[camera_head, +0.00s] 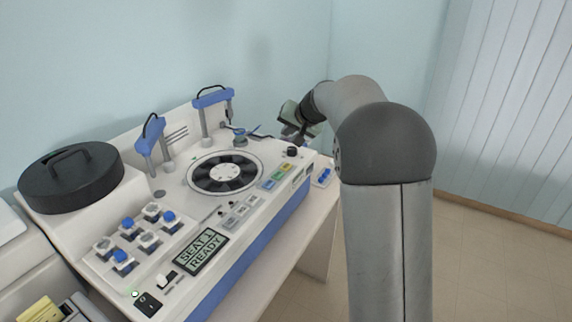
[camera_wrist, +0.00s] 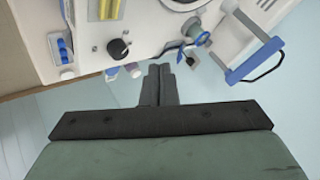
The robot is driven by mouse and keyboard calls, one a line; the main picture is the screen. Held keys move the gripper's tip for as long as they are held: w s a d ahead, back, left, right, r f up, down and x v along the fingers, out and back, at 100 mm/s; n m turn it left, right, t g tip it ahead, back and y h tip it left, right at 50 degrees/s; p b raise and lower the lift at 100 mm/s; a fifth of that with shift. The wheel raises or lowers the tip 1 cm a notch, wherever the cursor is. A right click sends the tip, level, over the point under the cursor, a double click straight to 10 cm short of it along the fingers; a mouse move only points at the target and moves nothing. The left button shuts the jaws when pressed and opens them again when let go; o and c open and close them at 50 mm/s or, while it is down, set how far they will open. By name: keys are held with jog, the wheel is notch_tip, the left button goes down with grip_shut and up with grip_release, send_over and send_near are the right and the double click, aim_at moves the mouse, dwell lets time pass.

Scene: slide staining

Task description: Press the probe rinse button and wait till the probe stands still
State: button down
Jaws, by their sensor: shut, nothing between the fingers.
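The white and blue staining machine (camera_head: 262,228) stands on a table. Its display (camera_head: 201,250) shows a top line starting "SEAT" above "READY". Coloured buttons (camera_head: 271,180) and grey buttons (camera_head: 237,213) line its front panel; their labels are too small to read, so I cannot tell which is the rinse button. A small blue part (camera_head: 243,132), possibly the probe, sits over a cup at the back right; it also shows in the wrist view (camera_wrist: 183,50). My gripper (camera_wrist: 160,72) is shut and empty, beyond the machine's right end, with its fingertips pointing towards it.
A black knob (camera_head: 292,152) stands near the machine's right corner. Two blue handled arms (camera_head: 151,140) (camera_head: 213,98) rise at the back. A black round lid (camera_head: 70,178) lies at the left, near several blue and grey knobs (camera_head: 140,234). The floor at the right is clear.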

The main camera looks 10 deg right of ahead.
jog(key=shift+f, duration=0.1)
jog(key=b, duration=0.6)
send_over(288, 167)
notch_tip(288, 167, down, 8)
jog(key=shift+s+r, duration=0.1)
jog(key=shift+f+b, duration=0.4)
jog(key=shift+f, duration=0.1)
dwell(1.4)
jog(key=shift+f+b, duration=0.35)
jog(key=shift+b, duration=0.25)
